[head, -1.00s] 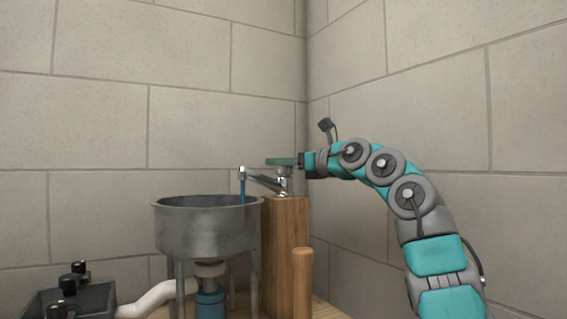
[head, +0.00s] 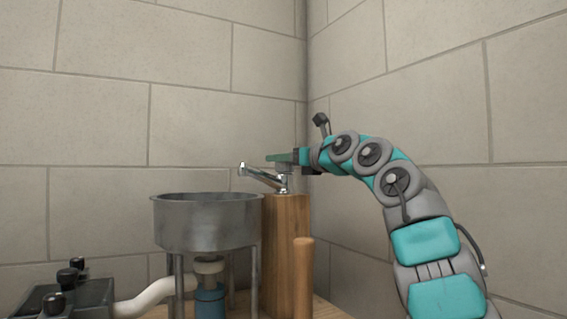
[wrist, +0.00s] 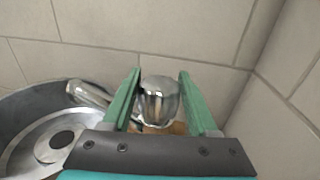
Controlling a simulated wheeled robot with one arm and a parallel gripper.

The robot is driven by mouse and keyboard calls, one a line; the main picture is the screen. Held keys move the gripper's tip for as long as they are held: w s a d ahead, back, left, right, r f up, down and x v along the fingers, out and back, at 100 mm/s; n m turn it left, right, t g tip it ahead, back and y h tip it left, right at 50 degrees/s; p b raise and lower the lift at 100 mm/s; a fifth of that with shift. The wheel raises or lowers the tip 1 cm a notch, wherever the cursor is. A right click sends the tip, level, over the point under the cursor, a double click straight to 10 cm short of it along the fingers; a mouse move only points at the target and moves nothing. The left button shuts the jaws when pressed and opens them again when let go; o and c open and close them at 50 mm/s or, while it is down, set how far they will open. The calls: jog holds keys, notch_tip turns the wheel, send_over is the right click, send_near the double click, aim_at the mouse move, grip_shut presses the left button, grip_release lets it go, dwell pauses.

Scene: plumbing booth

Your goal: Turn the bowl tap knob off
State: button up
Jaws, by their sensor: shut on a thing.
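The bowl tap's chrome knob (wrist: 160,98) stands between my green fingers in the wrist view. My gripper (head: 279,157) reaches in from the right, level above the tap, and is shut on the knob. In the head view the fingers mostly hide the knob. The chrome tap spout (head: 262,176) points left over the metal bowl (head: 206,228); it also shows in the wrist view (wrist: 89,94). No water stream shows at the spout. The tap stands on a wooden post (head: 287,245).
A rounded wooden peg (head: 303,275) stands in front of the post. A white pipe (head: 145,300) runs under the bowl to a dark box with black knobs (head: 75,290) at lower left. Block walls meet in a corner behind the tap.

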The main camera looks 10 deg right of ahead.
jog(key=o, duration=1.4)
jog(key=shift+s+d+f+b, duration=0.15)
jog(key=shift+s+d+b, duration=0.2)
jog(key=shift+s+b, duration=0.15)
jog(key=b+v, duration=0.3)
jog(key=v, duration=0.3)
jog(key=shift+s+d, duration=0.15)
jog(key=shift+s, duration=0.2)
